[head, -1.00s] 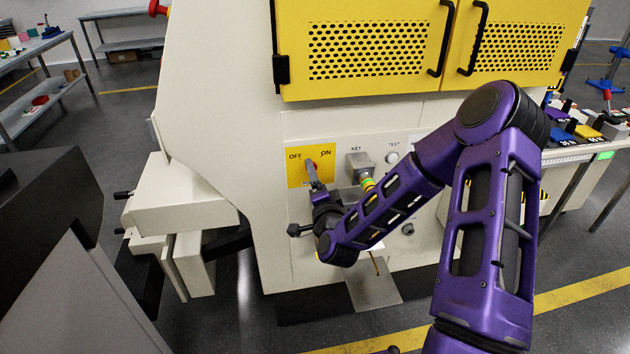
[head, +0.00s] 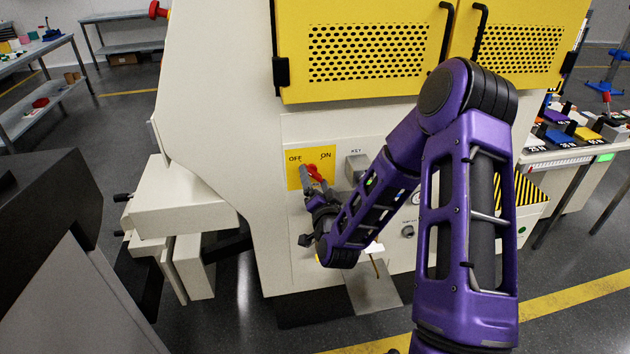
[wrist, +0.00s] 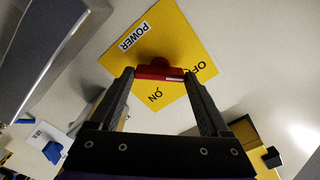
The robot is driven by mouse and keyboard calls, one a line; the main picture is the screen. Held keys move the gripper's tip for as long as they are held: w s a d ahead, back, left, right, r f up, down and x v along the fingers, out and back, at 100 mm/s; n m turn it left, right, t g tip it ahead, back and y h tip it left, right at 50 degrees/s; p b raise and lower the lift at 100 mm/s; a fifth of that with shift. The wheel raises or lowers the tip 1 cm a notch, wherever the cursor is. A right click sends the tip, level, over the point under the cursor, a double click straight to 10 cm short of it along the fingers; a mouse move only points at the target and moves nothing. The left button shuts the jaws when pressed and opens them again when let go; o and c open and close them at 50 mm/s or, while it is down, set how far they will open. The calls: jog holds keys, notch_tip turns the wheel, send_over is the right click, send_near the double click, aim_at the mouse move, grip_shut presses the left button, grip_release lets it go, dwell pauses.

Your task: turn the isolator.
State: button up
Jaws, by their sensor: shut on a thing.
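The isolator is a red handle (head: 315,171) on a yellow plate (head: 293,180) marked OFF at left and ON at right, on the front of the cream machine. In the wrist view the red handle (wrist: 160,72) lies crosswise between my two fingertips, with a small white mark on it. The plate (wrist: 192,45) there reads POWER, OFF and ON. My gripper (head: 311,182) is shut on the handle; its fingers (wrist: 159,76) touch both ends. I cannot tell exactly which label the handle points to.
Yellow perforated doors (head: 375,52) with black handles are above. A cream box-like part (head: 180,210) juts out at lower left. A bench with coloured blocks (head: 585,134) stands at right.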

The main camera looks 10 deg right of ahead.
jog(key=o, duration=1.2)
jog(key=shift+s, duration=0.1)
jog(key=shift+s+p, duration=5.15)
jog(key=shift+s, duration=3.45)
